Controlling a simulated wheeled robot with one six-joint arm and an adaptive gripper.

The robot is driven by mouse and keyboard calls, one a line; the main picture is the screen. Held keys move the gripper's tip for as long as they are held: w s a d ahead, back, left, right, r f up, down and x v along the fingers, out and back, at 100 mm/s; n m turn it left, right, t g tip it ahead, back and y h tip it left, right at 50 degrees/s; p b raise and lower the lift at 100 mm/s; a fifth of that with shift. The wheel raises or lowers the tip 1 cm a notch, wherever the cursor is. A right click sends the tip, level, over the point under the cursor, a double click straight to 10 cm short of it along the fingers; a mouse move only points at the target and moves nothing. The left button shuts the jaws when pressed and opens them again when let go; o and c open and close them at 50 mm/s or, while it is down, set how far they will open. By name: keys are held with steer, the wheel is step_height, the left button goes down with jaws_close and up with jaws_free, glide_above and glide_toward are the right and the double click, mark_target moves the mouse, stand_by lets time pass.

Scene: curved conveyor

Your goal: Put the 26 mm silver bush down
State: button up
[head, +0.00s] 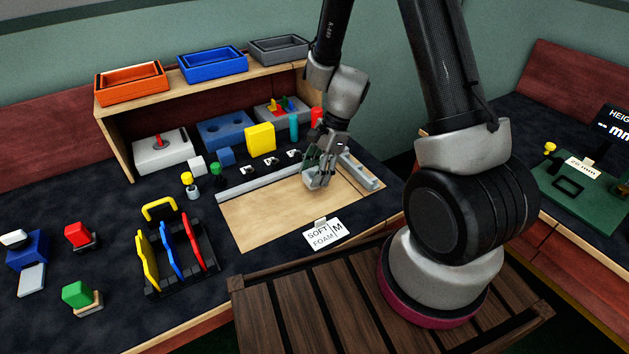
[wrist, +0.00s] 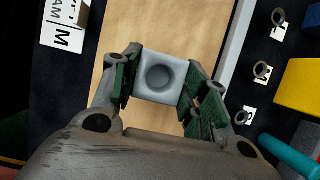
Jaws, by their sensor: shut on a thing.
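The silver bush (wrist: 160,78) is a pale grey, square-faced block with a round hole in its face. My gripper (wrist: 158,88) is shut on it, with green pads on two opposite sides. In the head view my gripper (head: 318,177) points down at the right part of the tan board (head: 262,215). The board also shows behind the bush in the wrist view (wrist: 180,25). In the head view the fingers hide much of the bush. I cannot tell whether it touches the board.
A grey rail (head: 258,184) runs along the board's back, and a grey bar (head: 358,170) stands at its right. A SOFT FOAM sign (head: 323,234) stands in front. Small rings with labels (wrist: 262,71) lie behind the rail. A yellow block (head: 260,139) stands farther back. The board's left part is clear.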

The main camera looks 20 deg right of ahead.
steer(key=shift+f, duration=1.65)
steer(key=shift+f, duration=0.1)
steer(key=o, duration=1.1)
steer(key=shift+o, duration=0.2)
